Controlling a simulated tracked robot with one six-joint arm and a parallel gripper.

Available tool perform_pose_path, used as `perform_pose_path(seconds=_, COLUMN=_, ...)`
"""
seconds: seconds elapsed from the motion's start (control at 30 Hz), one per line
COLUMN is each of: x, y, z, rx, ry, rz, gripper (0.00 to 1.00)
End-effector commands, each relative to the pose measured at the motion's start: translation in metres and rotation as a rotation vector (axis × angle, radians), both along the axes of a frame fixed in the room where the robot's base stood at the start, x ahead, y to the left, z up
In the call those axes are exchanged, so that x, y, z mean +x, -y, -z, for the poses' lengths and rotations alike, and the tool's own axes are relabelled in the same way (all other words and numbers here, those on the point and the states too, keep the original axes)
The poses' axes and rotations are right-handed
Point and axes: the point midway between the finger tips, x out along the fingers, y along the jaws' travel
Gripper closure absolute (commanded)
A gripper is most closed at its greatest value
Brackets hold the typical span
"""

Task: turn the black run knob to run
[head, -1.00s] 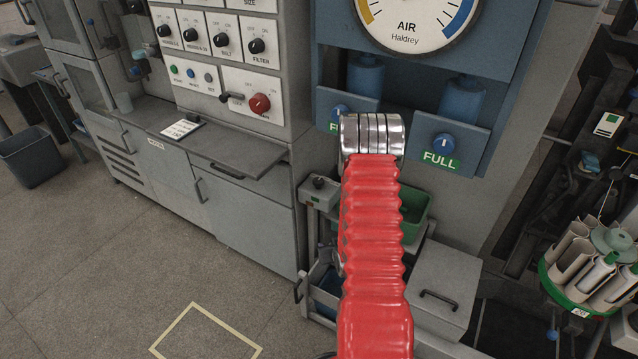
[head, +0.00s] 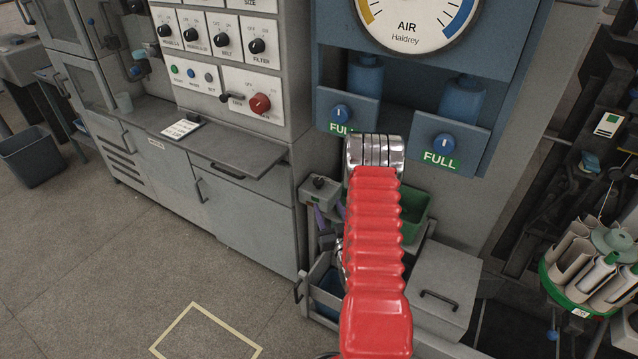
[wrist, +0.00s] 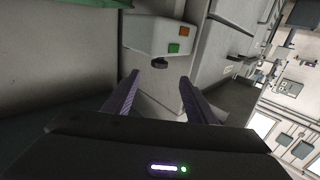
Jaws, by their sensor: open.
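A black knob (wrist: 159,63) sits on the lower edge of a small light grey box (wrist: 153,36) in the wrist view. A green and an orange square mark the box face beside it. I cannot read a run label. My gripper (wrist: 160,77) is open and empty, its two dark purple fingers spread on either side of the knob in the picture, with the knob just past the tips. In the head view the grey box (head: 321,191) has a dark knob on top, and my purple fingers show just below it, partly hidden by my red arm.
A cabinet panel with several black knobs and a red knob (head: 260,103) stands at the left. Blue filter bowls with FULL tags (head: 440,160) hang under the air gauge (head: 407,22). A green bin (head: 413,213) is behind my arm. The floor at front left is clear.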

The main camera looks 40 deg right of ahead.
Motion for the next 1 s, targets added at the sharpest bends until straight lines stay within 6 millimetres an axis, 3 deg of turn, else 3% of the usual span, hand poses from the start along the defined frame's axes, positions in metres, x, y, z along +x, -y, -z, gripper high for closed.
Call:
perform_pose_path(seconds=0.37, x=0.018, y=0.009, z=0.000, rx=-0.001, ry=0.000, rz=0.000, gripper=0.49)
perform_pose_path(seconds=1.0, x=0.103, y=0.049, z=0.000, rx=-0.001, ry=0.000, rz=0.001, gripper=0.49)
